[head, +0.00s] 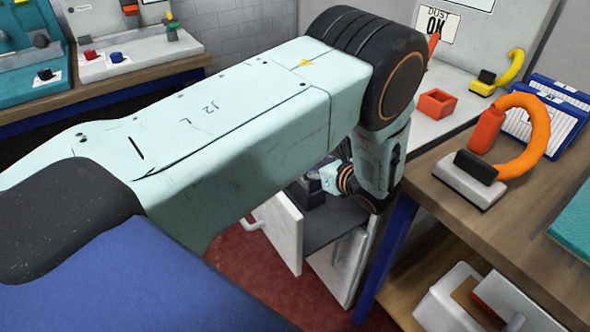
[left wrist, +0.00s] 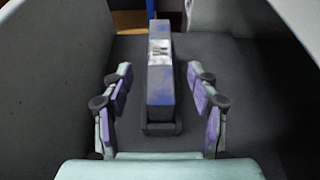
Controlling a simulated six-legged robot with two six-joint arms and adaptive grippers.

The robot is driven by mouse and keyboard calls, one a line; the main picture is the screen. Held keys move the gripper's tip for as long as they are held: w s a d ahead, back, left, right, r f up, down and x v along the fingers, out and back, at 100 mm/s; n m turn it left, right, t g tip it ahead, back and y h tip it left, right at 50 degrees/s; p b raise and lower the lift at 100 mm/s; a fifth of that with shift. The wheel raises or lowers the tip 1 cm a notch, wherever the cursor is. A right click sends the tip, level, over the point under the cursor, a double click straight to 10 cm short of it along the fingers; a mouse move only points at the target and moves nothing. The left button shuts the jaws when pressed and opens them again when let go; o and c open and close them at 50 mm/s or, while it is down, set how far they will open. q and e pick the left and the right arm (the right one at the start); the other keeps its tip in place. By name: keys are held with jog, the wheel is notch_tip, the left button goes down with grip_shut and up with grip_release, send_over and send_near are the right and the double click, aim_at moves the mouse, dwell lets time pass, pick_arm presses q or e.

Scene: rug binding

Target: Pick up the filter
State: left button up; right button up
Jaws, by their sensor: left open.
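In the left wrist view a narrow blue block with a pale printed label, which looks like the filter seen edge-on (left wrist: 160,82), stands in a dark holder (left wrist: 162,128) on a grey surface. My left gripper (left wrist: 160,73) is open, with one finger pad on each side of the block and a visible gap on both sides. In the head view my left arm reaches down to an open white cabinet (head: 278,232), and its wrist hides most of the gripper and the filter. My right gripper is in neither view.
Red floor (head: 240,285) shows beside the cabinet.

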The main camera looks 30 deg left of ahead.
pick_arm(q)
jog(key=shift+a, duration=0.25)
jog(key=shift+a+f, duration=0.2)
jog(key=shift+a, duration=0.15)
jog(key=x, duration=0.2)
jog(key=b+x, duration=0.1)
jog(key=x, duration=0.2)
jog(key=shift+w+d+f, duration=0.2)
jog(key=shift+f, duration=0.1)
jog(key=shift+a, duration=0.45)
jog(key=shift+w+a+f, duration=0.1)
jog(key=shift+w, duration=0.1)
jog(key=c, duration=0.5)
grip_shut()
